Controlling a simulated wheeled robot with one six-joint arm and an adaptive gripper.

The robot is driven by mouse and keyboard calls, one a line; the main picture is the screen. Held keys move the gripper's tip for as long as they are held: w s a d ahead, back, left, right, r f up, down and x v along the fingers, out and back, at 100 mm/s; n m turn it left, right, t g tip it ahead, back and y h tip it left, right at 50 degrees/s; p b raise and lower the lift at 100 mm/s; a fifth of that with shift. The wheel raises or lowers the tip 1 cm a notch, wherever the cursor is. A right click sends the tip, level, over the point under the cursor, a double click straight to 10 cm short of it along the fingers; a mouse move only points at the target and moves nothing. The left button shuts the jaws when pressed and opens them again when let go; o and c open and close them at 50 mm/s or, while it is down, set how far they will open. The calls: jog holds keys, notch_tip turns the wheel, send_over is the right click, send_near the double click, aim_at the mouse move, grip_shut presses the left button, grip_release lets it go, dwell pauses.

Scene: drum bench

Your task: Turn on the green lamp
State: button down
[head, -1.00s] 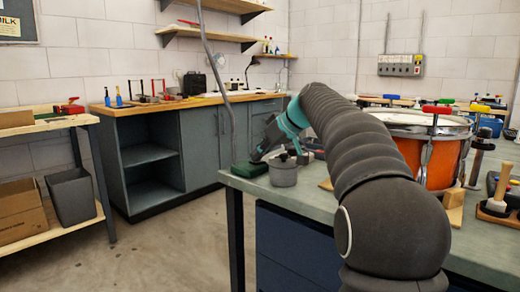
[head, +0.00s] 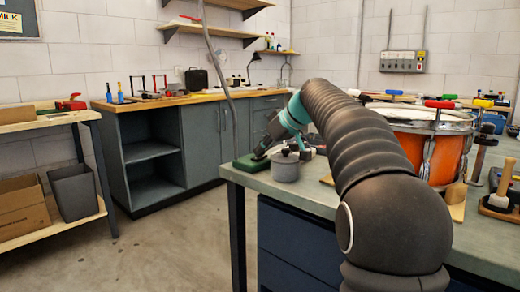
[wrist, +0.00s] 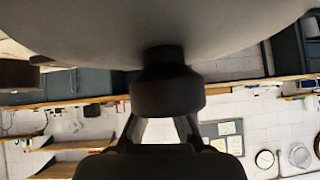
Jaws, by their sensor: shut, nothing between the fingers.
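My gripper (head: 262,151) is at the left end of the green-topped bench, angled down to the left. It is shut and holds nothing. A low dark green object (head: 250,163) lies on the bench corner just under and beside the fingertips; whether they touch, I cannot tell. I cannot make out a lit lamp or a switch on it. In the wrist view the dark fingers (wrist: 167,96) show against a large smooth grey surface at the top, which I cannot identify. A black desk lamp (head: 253,64) stands on the far counter.
A grey lidded pot (head: 285,168) stands close right of my gripper. An orange drum (head: 445,158) and a mallet (head: 498,196) are farther right on the bench. A grey switch panel (head: 404,62) hangs on the wall. The floor left of the bench is clear.

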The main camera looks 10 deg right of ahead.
jog(key=shift+w+d+r, duration=0.15)
jog(key=shift+w+d, duration=0.1)
jog(key=shift+d, duration=0.1)
jog(key=shift+a+r+p, duration=0.1)
jog(key=shift+r+p, duration=0.45)
jog(key=shift+p, duration=0.15)
jog(key=r+p, duration=0.1)
jog(key=r, duration=0.1)
jog(key=r+p, duration=0.2)
jog(key=shift+s+a, duration=0.1)
jog(key=shift+s, duration=0.1)
jog(key=s+v, duration=0.1)
jog(key=v, duration=0.8)
jog(key=shift+a+f+b, duration=0.25)
jog(key=shift+a+b, duration=0.1)
jog(key=shift+s, duration=0.2)
